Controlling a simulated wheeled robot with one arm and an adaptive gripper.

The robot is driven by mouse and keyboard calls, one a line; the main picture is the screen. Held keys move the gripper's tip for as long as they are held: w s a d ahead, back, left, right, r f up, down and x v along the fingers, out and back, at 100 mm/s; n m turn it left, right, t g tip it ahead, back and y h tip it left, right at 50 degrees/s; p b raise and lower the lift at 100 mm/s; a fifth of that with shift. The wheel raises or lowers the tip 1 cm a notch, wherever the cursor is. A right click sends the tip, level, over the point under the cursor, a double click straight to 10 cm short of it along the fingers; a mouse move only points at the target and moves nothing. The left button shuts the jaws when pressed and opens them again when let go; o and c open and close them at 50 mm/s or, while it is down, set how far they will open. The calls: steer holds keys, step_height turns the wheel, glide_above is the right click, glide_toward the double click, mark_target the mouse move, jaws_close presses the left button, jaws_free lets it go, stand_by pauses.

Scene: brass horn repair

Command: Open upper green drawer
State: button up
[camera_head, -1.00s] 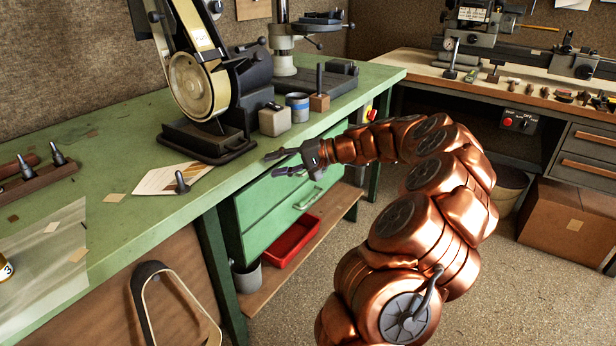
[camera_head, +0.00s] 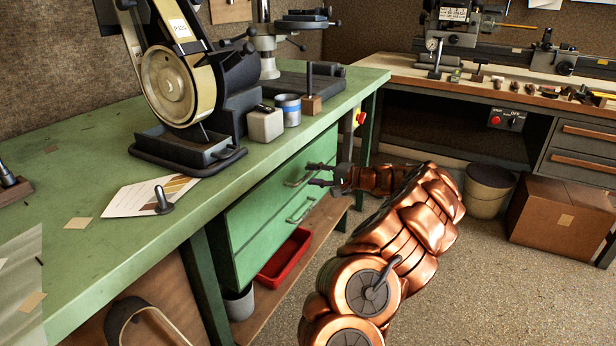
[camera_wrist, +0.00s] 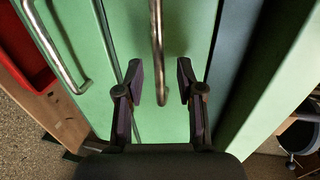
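The upper green drawer (camera_head: 262,203) is in the bench's drawer unit in the head view and looks closed. Its metal bar handle (camera_head: 297,180) is near my gripper (camera_head: 311,174), whose two dark fingers point left toward the drawer front. In the wrist view, the upper handle (camera_wrist: 156,40) runs between the two spread fingers of my gripper (camera_wrist: 160,82). The fingers are open, with a gap on each side of the bar. The lower drawer (camera_head: 268,232) has its own handle (camera_head: 301,210), also seen at the left in the wrist view (camera_wrist: 52,45).
A red tray (camera_head: 284,257) and a grey pot (camera_head: 239,303) sit on the shelf below the drawers. The green bench top (camera_head: 100,240) overhangs them and carries a belt sander (camera_head: 176,90).

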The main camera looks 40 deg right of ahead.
steer(key=shift+x, duration=1.35)
jaws_close()
